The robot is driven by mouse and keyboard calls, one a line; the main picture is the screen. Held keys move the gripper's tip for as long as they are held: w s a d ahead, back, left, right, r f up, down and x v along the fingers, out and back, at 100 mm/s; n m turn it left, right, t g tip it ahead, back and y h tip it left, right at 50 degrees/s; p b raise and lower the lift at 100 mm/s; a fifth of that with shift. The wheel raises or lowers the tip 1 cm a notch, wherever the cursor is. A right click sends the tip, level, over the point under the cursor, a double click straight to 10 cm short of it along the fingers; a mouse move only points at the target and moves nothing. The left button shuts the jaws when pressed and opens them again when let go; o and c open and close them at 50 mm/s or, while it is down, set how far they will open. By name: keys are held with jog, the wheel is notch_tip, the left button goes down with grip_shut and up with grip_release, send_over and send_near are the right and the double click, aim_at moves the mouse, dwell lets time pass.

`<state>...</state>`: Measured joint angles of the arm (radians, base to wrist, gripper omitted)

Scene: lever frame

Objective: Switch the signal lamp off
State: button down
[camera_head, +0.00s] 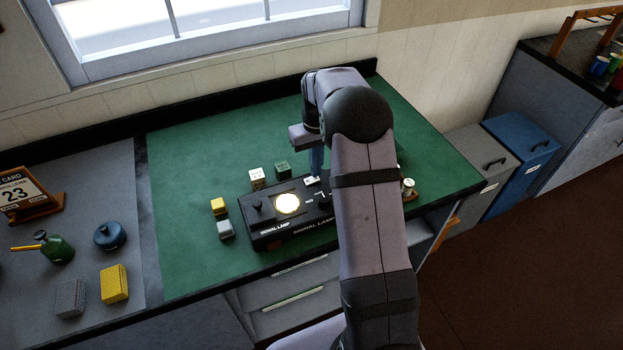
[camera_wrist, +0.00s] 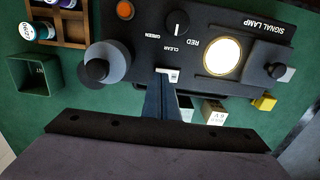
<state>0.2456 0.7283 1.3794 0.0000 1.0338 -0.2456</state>
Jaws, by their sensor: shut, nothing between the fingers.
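The signal lamp box (camera_head: 270,235) is black and sits on the green worktop. Its round lamp (camera_head: 287,204) glows pale yellow-white, and it is also bright in the wrist view (camera_wrist: 222,57). A small white switch (camera_wrist: 174,74) is at the box's edge, below the selector knob (camera_wrist: 177,25) marked green, clear and red. My gripper (camera_wrist: 167,76) is shut and empty, with its tips at or just over the switch; I cannot tell whether they touch. In the head view my gripper (camera_head: 316,172) points down behind the box, and my arm hides the box's right part.
In the wrist view a large grey dial with a black knob (camera_wrist: 105,62) is left of my gripper, with a green open box (camera_wrist: 34,72) beyond. Small blocks stand around the lamp box, including a yellow one (camera_head: 218,206). The worktop's back left (camera_head: 190,160) is clear.

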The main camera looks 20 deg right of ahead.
aim_at(315, 180)
jog(key=shift+f+b, duration=0.4)
jog(key=shift+f, duration=0.35)
dwell(0.9)
jog(key=shift+r, duration=0.15)
notch_tip(315, 180, up, 7)
jog(key=p, duration=0.6)
dwell(0.6)
jog(key=s+a+f+b, duration=0.1)
jog(key=s+a, duration=0.3)
jog(key=s, duration=0.5)
jog(key=s+a+b, duration=0.1)
jog(key=s+a, duration=0.3)
jog(key=s, duration=0.5)
jog(key=s+a+f+b, duration=0.1)
jog(key=s+a, duration=0.3)
jog(key=s, duration=0.5)
notch_tip(315, 180, down, 8)
jog(key=b, duration=0.8)
jog(key=shift+w+f+b, duration=0.15)
jog(key=shift+b, duration=0.25)
